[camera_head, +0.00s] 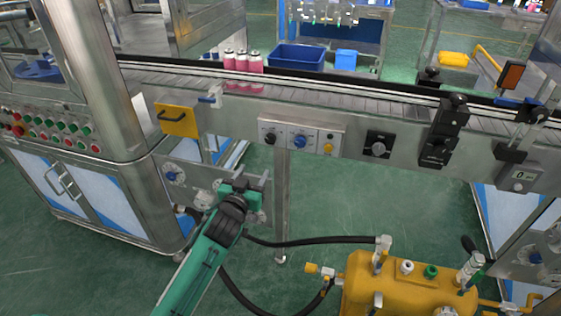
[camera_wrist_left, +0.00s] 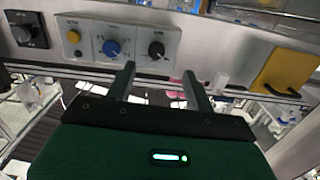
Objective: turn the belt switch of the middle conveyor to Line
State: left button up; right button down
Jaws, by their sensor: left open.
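The control panel (camera_head: 313,139) is on the front face of the conveyor. It carries a black knob (camera_head: 270,137), a blue knob (camera_head: 299,141) and a small yellow button (camera_head: 328,147). In the left wrist view the panel appears turned around, with the blue knob (camera_wrist_left: 112,48) in its middle and the black knob (camera_wrist_left: 156,50) to the right. Lettering is too small to read, so I cannot tell which knob is the belt switch. My left gripper (camera_head: 245,180) is open and empty, below and left of the panel, apart from the knobs. My right gripper is out of view.
A separate black knob box (camera_head: 379,144) and black brackets (camera_head: 443,130) stick out right of the panel. A yellow handled plate (camera_head: 177,121) is on the left. Pink cans (camera_head: 242,62) stand on the belt. A yellow tank (camera_head: 400,290) with hoses stands at lower right.

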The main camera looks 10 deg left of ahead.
aim_at(270, 140)
pick_arm(q)
jog(key=w, duration=0.4)
jog(key=w+r, duration=0.1)
jog(key=w, duration=0.3)
jog(key=w+d, duration=0.1)
jog(key=w, duration=0.3)
jog(key=shift+w+r, duration=0.2)
jog(key=shift+r, duration=0.15)
jog(key=shift+w, duration=0.55)
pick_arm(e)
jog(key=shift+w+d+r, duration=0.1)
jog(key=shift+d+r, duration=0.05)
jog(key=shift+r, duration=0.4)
pick_arm(q)
jog(key=c, duration=1)
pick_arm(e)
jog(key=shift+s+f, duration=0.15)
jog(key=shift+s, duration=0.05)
